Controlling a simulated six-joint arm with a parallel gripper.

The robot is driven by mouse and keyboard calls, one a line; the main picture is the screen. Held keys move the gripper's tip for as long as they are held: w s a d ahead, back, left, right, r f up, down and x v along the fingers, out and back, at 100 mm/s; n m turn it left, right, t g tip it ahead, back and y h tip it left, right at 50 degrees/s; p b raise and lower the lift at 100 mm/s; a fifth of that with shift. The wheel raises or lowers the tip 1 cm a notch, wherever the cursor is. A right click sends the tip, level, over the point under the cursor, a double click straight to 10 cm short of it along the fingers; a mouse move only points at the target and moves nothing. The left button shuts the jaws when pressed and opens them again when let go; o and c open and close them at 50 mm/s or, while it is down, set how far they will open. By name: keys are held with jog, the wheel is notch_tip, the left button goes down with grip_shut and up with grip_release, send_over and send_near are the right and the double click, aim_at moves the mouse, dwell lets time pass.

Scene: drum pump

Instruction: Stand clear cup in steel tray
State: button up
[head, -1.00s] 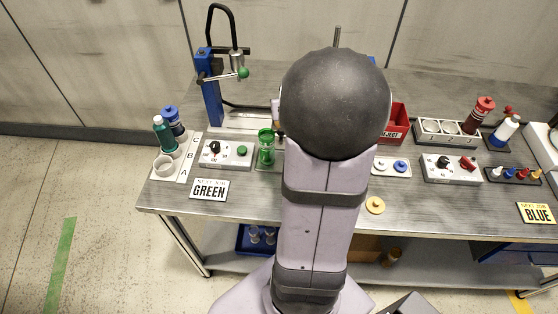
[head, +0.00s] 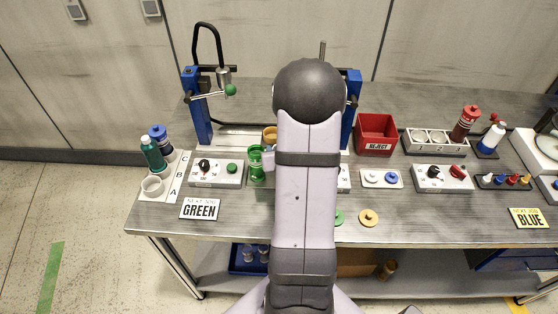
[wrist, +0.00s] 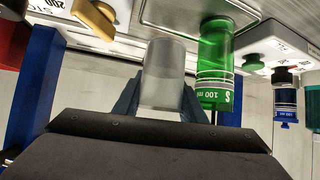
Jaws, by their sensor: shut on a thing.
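In the wrist view, which looks upside down, my gripper (wrist: 160,100) has its two blue fingers shut around a clear cup (wrist: 163,75). The cup seems upright relative to the table. The steel tray (wrist: 180,18) shows at the top of that view, beyond the cup's far end; I cannot tell whether the cup touches it. A green 100 ml cylinder (wrist: 215,65) stands on the tray close beside the cup. The green cylinder also shows in the head view (head: 256,165), just left of my arm, which hides the clear cup and most of the tray.
White control boxes (head: 217,173) flank the tray area. The blue press frame (head: 200,110) stands behind. A red reject bin (head: 376,134) is right of my arm. A bottle rack (head: 175,175) is at the left. The table's front right is mostly clear.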

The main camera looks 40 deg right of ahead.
jog(key=shift+f, duration=0.7)
jog(key=shift+f, duration=1.9)
jog(key=shift+f, duration=0.1)
jog(key=shift+f, duration=0.15)
jog(key=o, duration=0.9)
jog(key=shift+r, duration=0.2)
